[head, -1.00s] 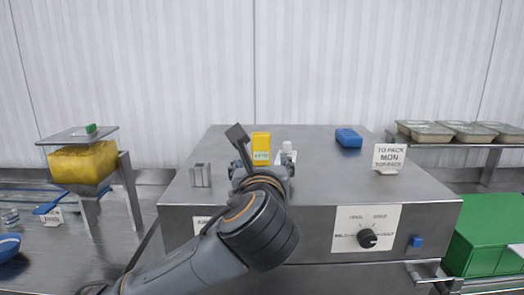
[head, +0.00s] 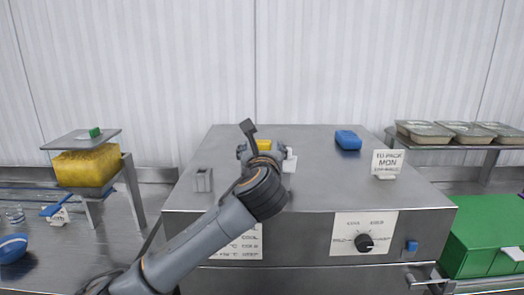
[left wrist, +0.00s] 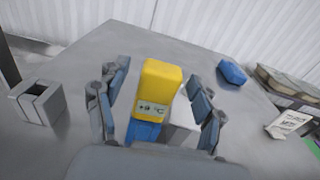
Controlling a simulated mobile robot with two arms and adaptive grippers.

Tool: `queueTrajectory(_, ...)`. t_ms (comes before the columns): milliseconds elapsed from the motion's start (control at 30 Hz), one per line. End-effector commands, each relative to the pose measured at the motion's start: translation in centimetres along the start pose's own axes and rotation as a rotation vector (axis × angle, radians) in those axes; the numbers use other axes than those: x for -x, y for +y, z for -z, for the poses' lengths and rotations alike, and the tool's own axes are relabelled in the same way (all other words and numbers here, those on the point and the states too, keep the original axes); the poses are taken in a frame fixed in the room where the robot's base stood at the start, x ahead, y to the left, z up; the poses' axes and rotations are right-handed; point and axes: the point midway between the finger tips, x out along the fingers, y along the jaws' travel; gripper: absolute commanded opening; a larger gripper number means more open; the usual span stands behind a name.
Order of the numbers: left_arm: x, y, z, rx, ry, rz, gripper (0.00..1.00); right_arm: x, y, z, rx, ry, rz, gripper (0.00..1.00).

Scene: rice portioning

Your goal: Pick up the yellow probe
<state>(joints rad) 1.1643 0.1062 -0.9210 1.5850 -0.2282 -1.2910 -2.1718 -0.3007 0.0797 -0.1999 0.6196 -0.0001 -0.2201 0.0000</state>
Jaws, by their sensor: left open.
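In the head view only the top of the yellow probe (head: 264,145) shows; my left gripper (head: 264,156) and wrist hide the rest. I cannot tell whether the fingers touch it. My right gripper is not in view.
A white object (left wrist: 183,124) stands just right of the probe, close to the right finger. A small metal holder (head: 203,180) is to the left. A blue block (head: 348,140) and a white sign (head: 387,163) are to the right. A dial (head: 364,243) is on the front panel.

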Motion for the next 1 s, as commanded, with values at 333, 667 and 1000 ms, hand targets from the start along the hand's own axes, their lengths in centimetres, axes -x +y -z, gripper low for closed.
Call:
queueTrajectory(333, -1.31, -0.04, 0.06, 0.001, -0.001, 0.002, 0.68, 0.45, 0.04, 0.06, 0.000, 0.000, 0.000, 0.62)
queueTrajectory(667, -1.29, -0.04, 0.06, 0.000, -0.001, 0.001, 0.09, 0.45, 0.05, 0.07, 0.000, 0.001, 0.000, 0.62)
queueTrajectory(1000, -1.25, -0.03, -0.73, 0.001, -0.004, 0.000, 0.07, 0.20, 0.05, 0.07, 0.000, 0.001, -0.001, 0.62)
